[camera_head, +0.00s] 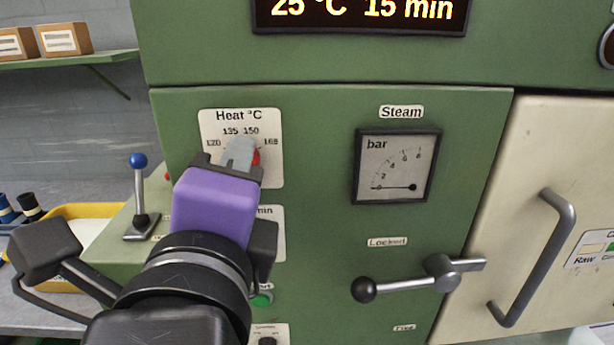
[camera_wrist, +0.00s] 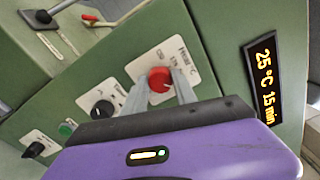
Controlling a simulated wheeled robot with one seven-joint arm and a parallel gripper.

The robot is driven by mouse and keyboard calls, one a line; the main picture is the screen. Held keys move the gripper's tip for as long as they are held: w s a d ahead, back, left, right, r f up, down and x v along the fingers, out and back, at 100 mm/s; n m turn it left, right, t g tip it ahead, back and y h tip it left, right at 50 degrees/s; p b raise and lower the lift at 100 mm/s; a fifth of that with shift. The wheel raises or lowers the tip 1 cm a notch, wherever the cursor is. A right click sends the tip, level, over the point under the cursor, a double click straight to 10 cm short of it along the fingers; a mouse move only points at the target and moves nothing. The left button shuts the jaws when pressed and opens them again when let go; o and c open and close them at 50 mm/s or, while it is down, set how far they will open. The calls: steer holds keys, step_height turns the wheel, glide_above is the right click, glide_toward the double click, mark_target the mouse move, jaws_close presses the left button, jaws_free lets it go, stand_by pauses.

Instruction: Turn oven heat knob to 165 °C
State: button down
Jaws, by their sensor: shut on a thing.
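The heat knob is red and sits on a white "Heat °C" plate (camera_head: 214,124) on the green oven front. In the head view the knob (camera_head: 256,157) shows only as a small red part behind my gripper (camera_head: 240,150). The plate's marks 120, 135, 150 and one at the right, read as 165, show around it. In the wrist view the knob (camera_wrist: 160,80) sits between the two grey fingers of my gripper (camera_wrist: 160,88), which are shut on it. The knob's pointer direction cannot be told. The display (camera_head: 360,12) reads 25 °C and 15 min.
A black knob (camera_wrist: 103,108) and a green button (camera_wrist: 66,129) lie near the heat knob. A blue-topped lever (camera_head: 139,190) stands at the left. A steam gauge (camera_head: 397,166), a locking handle (camera_head: 420,279) and a door handle (camera_head: 540,260) are to the right.

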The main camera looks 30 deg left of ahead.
steer(key=shift+f+m+b, duration=0.15)
steer(key=shift+m+b, duration=0.55)
steer(key=shift+m, duration=0.5)
steer(key=c, duration=1)
jaws_free()
